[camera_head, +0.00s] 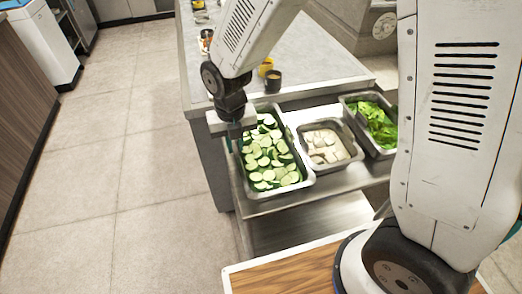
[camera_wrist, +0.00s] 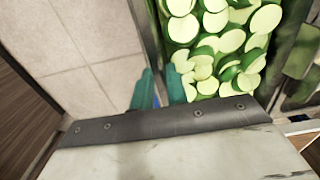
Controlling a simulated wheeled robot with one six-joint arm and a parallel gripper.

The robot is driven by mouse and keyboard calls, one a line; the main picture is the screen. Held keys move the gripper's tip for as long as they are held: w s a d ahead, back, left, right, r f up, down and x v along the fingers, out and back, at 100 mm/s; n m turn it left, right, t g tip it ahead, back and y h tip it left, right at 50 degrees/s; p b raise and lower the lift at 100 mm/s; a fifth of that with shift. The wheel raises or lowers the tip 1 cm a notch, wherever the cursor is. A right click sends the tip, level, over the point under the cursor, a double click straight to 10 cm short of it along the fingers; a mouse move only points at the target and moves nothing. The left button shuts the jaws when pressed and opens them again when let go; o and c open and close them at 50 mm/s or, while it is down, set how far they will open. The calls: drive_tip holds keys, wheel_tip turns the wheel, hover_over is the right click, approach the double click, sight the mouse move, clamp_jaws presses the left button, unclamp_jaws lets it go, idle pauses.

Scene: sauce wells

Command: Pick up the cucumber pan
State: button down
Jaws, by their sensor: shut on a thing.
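The cucumber pan (camera_head: 311,180) is a steel pan full of sliced cucumber, at the left end of the steel shelf in the head view. My gripper (camera_head: 235,143) is at the pan's left wall, pointing down. In the wrist view, the teal fingers of my gripper (camera_wrist: 161,88) are close together at the left rim of the cucumber pan (camera_wrist: 156,40), shut on it. The fingertips are partly hidden by the pan and the gripper body. The pan looks level; whether it touches the shelf I cannot tell.
A pan of pale pieces (camera_head: 352,152) and a pan of green leaves (camera_head: 350,100) stand to the right on the steel shelf (camera_head: 290,205). A grey counter (camera_head: 325,68) with small cups (camera_head: 273,82) lies behind. The tiled floor (camera_head: 150,200) at left is clear.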

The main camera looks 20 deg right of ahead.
wheel_tip(320, 180, up, 10)
idle(0.6)
